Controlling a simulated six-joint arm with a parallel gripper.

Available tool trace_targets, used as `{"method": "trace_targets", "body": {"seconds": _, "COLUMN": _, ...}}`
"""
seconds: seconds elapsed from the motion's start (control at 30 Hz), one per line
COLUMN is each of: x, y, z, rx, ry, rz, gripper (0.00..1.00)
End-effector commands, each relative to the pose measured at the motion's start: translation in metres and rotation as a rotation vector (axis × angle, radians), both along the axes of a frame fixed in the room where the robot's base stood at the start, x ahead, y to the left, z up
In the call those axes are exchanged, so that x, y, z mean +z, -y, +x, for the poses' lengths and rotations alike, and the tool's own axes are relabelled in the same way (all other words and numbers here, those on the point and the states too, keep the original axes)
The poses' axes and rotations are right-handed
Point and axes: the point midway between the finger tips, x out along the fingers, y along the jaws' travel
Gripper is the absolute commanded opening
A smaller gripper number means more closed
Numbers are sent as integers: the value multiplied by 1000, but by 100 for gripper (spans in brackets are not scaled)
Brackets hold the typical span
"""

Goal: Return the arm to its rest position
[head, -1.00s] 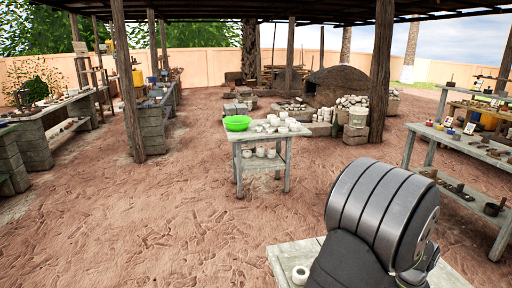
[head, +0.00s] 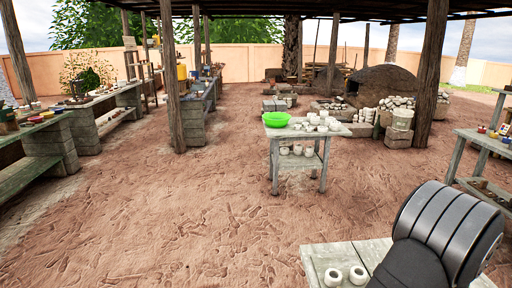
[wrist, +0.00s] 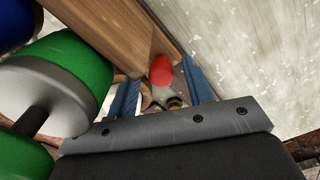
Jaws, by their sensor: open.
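My arm (head: 440,235) fills the lower right of the head view as a thick grey-banded link over a pale wooden table; its gripper is not seen there. In the wrist view my gripper (wrist: 160,75) shows two blue fingers spread apart, so it is open. A red rounded thing (wrist: 161,70) shows in the gap between the fingers, with small dark and yellowish bits below it. I cannot tell how far beyond the fingers they are. No finger appears closed on anything.
Green (wrist: 80,65) and blue rounded things crowd the left of the wrist view, beside a brown wooden piece (wrist: 100,30). In the head view, two white cups (head: 345,276) stand on the near table (head: 320,258).

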Motion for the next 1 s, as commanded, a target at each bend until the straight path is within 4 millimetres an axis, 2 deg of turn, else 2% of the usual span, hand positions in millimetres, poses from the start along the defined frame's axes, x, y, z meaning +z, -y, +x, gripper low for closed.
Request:
{"method": "trace_targets", "body": {"seconds": 0.17, "x": 11, "y": 0, "z": 3, "rx": 1, "ry": 1, "rz": -2, "gripper": 47}}
{"method": "trace_targets", "body": {"seconds": 0.27, "x": 26, "y": 1, "z": 3, "rx": 1, "ry": 2, "rz": -3, "gripper": 47}}
{"method": "trace_targets", "body": {"seconds": 1.0, "x": 173, "y": 0, "z": 4, "rx": 2, "ry": 4, "rz": -5, "gripper": 47}}
